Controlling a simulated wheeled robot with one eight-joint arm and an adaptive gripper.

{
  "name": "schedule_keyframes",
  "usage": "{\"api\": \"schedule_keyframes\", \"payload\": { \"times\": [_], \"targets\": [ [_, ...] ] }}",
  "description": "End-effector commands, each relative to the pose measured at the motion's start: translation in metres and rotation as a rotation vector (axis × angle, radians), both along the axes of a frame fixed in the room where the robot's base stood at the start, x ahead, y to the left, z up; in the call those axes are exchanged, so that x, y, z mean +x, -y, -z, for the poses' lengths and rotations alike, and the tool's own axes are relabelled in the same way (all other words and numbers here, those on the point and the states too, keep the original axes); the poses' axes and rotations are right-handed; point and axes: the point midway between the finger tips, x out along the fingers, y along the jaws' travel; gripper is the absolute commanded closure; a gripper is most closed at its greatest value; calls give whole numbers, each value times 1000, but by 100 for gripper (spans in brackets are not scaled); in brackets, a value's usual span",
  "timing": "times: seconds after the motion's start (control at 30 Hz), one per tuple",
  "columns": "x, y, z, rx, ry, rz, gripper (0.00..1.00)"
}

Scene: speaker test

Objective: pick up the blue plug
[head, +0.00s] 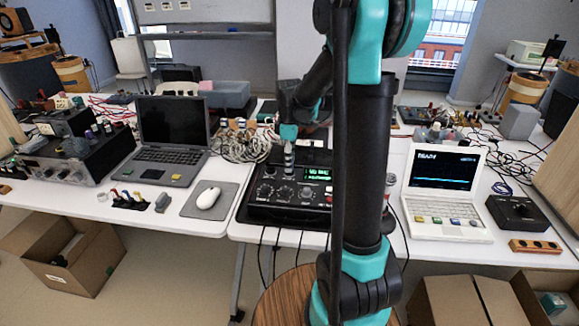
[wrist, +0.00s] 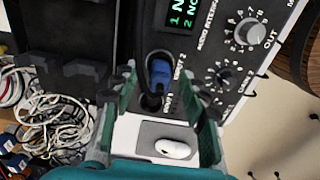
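The blue plug (wrist: 160,72) shows in the wrist view, on a black cable at the face of the black audio interface (wrist: 188,92), beside a dark round socket. My gripper (wrist: 164,92) is open, with one green finger on each side of the view. The plug lies just beyond the fingertips, roughly between them; I see no contact. In the head view my gripper (head: 289,155) points down over the audio interface (head: 270,214), which has a green lit display. I cannot make out the plug there.
A laptop (head: 172,133) and a white mouse (head: 208,198) on a grey pad stand to the left. Tangled white cables (head: 238,146) lie behind left of the interface. A white computer (head: 444,190) stands to the right. Knobs (wrist: 250,32) rise from the interface near the plug.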

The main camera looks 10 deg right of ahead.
Motion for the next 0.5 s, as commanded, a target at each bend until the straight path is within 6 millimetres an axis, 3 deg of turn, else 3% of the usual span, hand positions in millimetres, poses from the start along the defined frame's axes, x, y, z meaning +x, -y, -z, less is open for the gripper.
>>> {"api": "schedule_keyframes", "payload": {
  "times": [0.07,0.3,0.5],
  "targets": [
    [0,0,0,0,0,0,68],
    [0,0,0,0,0,0,98],
    [0,0,0,0,0,0,100]
  ]
}}
